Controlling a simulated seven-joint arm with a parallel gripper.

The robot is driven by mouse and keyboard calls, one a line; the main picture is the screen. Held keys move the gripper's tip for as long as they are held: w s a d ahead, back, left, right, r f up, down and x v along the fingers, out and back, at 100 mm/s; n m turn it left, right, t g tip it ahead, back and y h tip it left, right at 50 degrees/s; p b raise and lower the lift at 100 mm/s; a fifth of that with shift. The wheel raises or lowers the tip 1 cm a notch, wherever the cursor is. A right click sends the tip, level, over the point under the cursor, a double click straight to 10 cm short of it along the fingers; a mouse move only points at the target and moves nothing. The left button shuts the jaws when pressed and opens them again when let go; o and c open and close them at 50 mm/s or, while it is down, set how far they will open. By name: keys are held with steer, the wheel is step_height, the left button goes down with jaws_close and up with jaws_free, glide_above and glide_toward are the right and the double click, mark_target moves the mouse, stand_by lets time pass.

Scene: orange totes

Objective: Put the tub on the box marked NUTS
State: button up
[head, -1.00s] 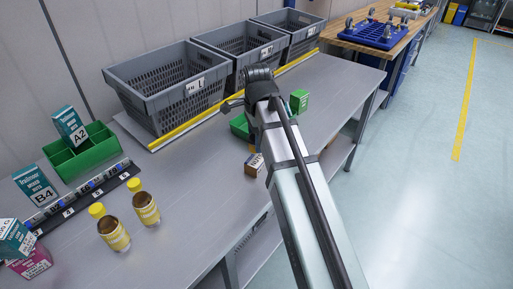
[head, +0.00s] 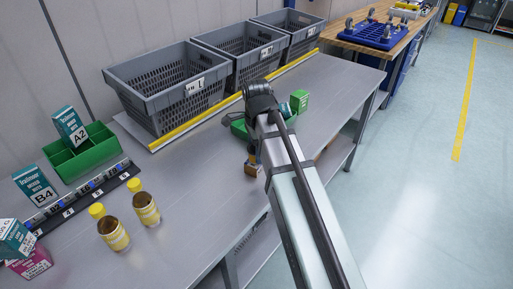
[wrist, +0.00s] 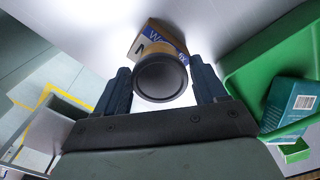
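The tub (wrist: 162,78), with a dark round top and a yellow-brown side, sits between the two fingers of my gripper (wrist: 163,92) in the wrist view. In the head view my gripper (head: 252,150) points down over the box (head: 251,169) on the grey bench. The tub is over the box there, largely hidden; I cannot tell whether they touch.
A green tray (wrist: 238,75) holding a teal box (wrist: 291,105) is close beside my gripper. Grey crates (head: 165,95) line the back behind a yellow strip. Two yellow-capped bottles (head: 146,208) and a green divided tray (head: 88,155) stand at left. The bench between is clear.

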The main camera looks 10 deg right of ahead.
steer(key=shift+o, duration=1.4)
step_height(320, 180, up, 12)
steer(key=shift+r, duration=0.2)
